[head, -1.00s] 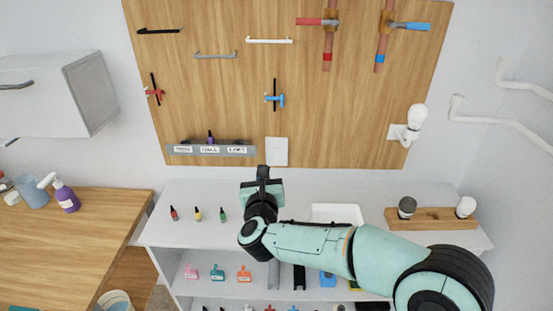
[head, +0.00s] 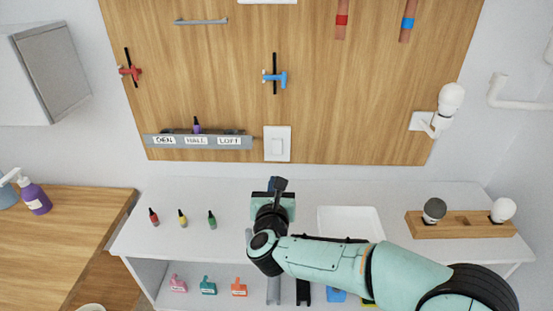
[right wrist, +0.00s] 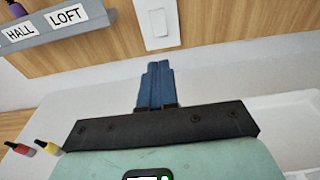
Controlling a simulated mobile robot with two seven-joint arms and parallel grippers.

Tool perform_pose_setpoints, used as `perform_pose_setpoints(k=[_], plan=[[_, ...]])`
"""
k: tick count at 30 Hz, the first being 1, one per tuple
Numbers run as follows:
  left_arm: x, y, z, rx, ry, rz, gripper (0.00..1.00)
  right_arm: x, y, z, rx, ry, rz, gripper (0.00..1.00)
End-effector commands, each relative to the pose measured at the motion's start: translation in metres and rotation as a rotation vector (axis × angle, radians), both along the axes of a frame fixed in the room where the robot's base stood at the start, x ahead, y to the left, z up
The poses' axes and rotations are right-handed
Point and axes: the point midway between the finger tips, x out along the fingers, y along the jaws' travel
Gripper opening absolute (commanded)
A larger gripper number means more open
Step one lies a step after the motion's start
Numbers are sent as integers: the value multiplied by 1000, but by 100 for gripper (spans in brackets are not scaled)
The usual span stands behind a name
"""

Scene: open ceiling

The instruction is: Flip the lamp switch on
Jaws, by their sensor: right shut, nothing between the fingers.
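The white lamp switch (head: 277,144) is on the wooden board, right of the labelled rail, and also shows in the right wrist view (right wrist: 158,22). The white lamp bulb (head: 450,98) sits in a wall fitting at the right of the board; I cannot tell whether it is lit. My right gripper (head: 279,185) is below the switch, over the white counter and apart from the switch. Its blue fingers (right wrist: 157,82) are together and empty in the right wrist view, pointing toward the board under the switch. My left gripper is not in view.
A grey rail (head: 198,141) with labels is left of the switch. Small bottles (head: 182,218) stand on the white counter. A white tray (head: 350,222) and a wooden holder (head: 462,224) with two bulbs lie at the right. The space before the switch looks free.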

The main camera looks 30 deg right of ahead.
Motion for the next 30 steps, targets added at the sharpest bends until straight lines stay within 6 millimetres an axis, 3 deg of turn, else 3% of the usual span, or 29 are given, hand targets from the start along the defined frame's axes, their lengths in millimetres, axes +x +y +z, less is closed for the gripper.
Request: perform_pose_setpoints(k=[5,18,24,30], plan=[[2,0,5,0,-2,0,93,18,-11,-2,-1,1,-3,0],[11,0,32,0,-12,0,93,94,-57,-11,-3,2,-1,0],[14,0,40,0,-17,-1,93,113,-69,-15,-2,1,-1,0],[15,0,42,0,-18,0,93,117,-72,-17,0,1,1,0]])
